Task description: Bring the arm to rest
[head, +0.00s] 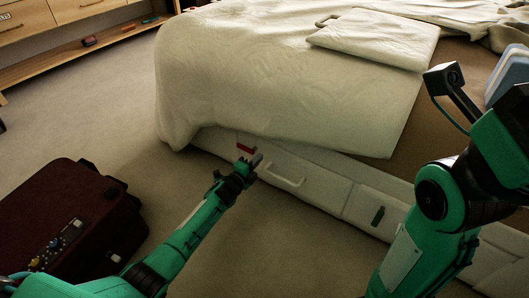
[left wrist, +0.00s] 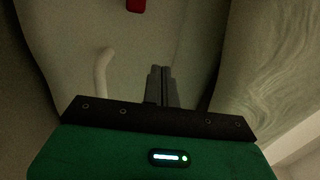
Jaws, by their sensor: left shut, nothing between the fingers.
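My left gripper (head: 254,163) reaches out to the front of the white drawer base under the bed. Its two dark fingers are shut together and hold nothing, as the left wrist view (left wrist: 162,88) also shows. The curved white drawer handle (head: 286,177) is just to its right in the head view, apart from the fingers; it also shows in the left wrist view (left wrist: 102,72). A small red object (head: 246,148) is just beyond the fingers. My right arm is at the right of the head view, and I cannot make out its fingertips.
A dark red suitcase (head: 60,215) is on the floor at the left. The bed (head: 270,75) with pale covers fills the back. A small green item (head: 378,215) is by the drawer base. Carpet (head: 270,255) is clear between the arms. A wooden cabinet (head: 60,40) is at the back left.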

